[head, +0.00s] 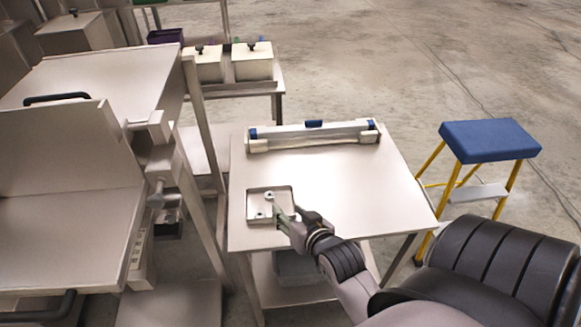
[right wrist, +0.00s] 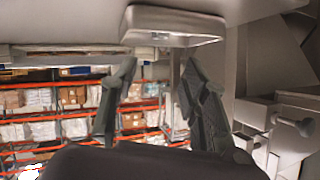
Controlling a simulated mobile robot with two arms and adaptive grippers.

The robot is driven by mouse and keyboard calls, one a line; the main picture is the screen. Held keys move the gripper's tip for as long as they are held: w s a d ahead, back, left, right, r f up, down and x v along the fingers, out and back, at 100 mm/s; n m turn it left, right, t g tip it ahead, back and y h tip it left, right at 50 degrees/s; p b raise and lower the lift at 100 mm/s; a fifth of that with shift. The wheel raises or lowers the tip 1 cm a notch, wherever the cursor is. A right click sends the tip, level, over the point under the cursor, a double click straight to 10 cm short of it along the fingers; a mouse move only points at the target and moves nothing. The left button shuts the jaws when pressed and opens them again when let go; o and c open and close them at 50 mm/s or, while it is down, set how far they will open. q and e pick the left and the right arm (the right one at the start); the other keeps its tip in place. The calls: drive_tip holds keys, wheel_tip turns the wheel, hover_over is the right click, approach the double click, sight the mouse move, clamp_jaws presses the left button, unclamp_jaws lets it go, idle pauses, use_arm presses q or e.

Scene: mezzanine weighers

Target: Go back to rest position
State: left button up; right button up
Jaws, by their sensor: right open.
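My right gripper (head: 284,211) is over the right part of a small shallow metal tray (head: 252,219) on the metal table (head: 340,195). Its two dark fingers (right wrist: 158,72) are spread apart in the right wrist view, with nothing between them. The tray's edge shows just beyond the fingertips in that view (right wrist: 172,38). Small round pieces lie in the tray, partly hidden by the gripper. Whether the fingers touch the tray is unclear. My left gripper does not show.
A long bar device with blue parts (head: 312,135) lies along the table's back edge. A blue-topped yellow step stool (head: 490,140) stands right of the table. A large metal machine (head: 70,180) is close on the left. Lidded boxes (head: 252,62) stand behind. Floor at the back right is open.

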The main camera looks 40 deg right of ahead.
drive_tip(key=shift+s+r, duration=0.15)
idle(0.4)
drive_tip(key=s+a+f+n+g+y, duration=0.1)
drive_tip(key=s+a+f+n+g, duration=0.3)
drive_tip(key=s, duration=0.3)
drive_tip(key=s+a+f+n+g+y, duration=0.25)
drive_tip(key=s+a+g, duration=0.25)
drive_tip(key=s, duration=0.3)
wheel_tip(320, 180, down, 26)
drive_tip(key=s+g, duration=0.1)
drive_tip(key=s, duration=0.1)
drive_tip(key=s+d+f+g+h, duration=0.1)
drive_tip(key=s+d+f, duration=0.1)
drive_tip(key=s+f, duration=1.3)
drive_tip(key=shift+s+d+f+n, duration=0.25)
drive_tip(key=shift+s+n, duration=0.2)
drive_tip(key=shift+s, duration=0.45)
